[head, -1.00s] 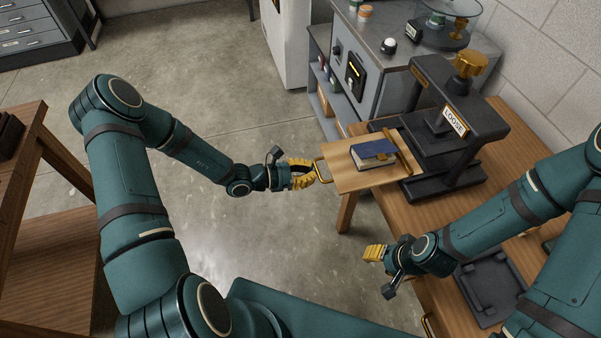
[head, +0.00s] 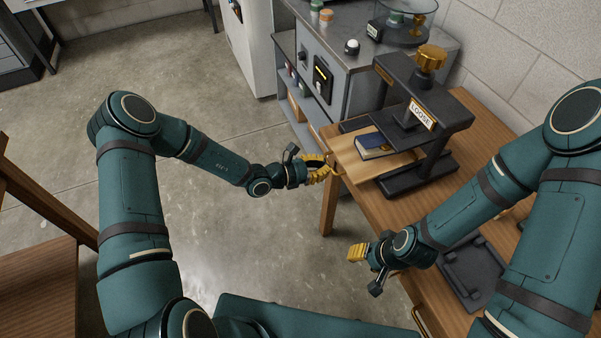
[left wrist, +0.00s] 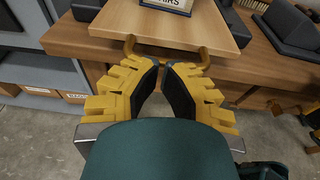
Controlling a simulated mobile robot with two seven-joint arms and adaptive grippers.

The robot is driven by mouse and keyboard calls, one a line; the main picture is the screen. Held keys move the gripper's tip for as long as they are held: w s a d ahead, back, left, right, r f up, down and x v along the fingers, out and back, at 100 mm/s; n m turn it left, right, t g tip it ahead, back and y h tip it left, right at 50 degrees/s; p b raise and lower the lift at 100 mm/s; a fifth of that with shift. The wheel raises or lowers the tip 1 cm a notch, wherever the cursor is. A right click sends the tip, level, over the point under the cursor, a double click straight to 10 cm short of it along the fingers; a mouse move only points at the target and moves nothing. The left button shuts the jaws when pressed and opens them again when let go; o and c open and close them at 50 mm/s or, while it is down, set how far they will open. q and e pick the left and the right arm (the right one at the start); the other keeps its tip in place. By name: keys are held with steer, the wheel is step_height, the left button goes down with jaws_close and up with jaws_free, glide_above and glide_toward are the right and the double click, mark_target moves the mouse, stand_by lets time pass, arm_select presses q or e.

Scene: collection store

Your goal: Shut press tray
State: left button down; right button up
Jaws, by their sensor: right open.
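The tray's front edge and brass handle posts show in the left wrist view (left wrist: 203,54), with the book at the top edge. My left gripper (head: 328,166) is at the handle at the tray's front. Its yellow fingertips nearly meet there with a narrow gap, and they hide the handle's middle. I cannot tell whether they grip it. My right gripper (head: 358,252) is open and empty, left of the table's edge.
The press stands on a wooden table (head: 350,190). A dark flat tray (head: 470,270) lies near my right forearm. A grey cabinet (head: 345,75) with small items on top stands behind. The floor to the left is open.

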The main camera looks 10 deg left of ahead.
mark_target(349, 156)
arm_select(q)
steer(key=x, duration=0.2)
steer(key=r+x, duration=0.1)
steer(key=x, duration=0.5)
steer(key=shift+d+r, duration=0.15)
steer(key=shift+r, duration=0.15)
steer(key=shift+w+d, duration=0.15)
arm_select(e)
steer(key=shift+a+f, duration=0.1)
steer(key=shift+f, duration=0.05)
arm_select(q)
steer(key=shift+r, duration=0.1)
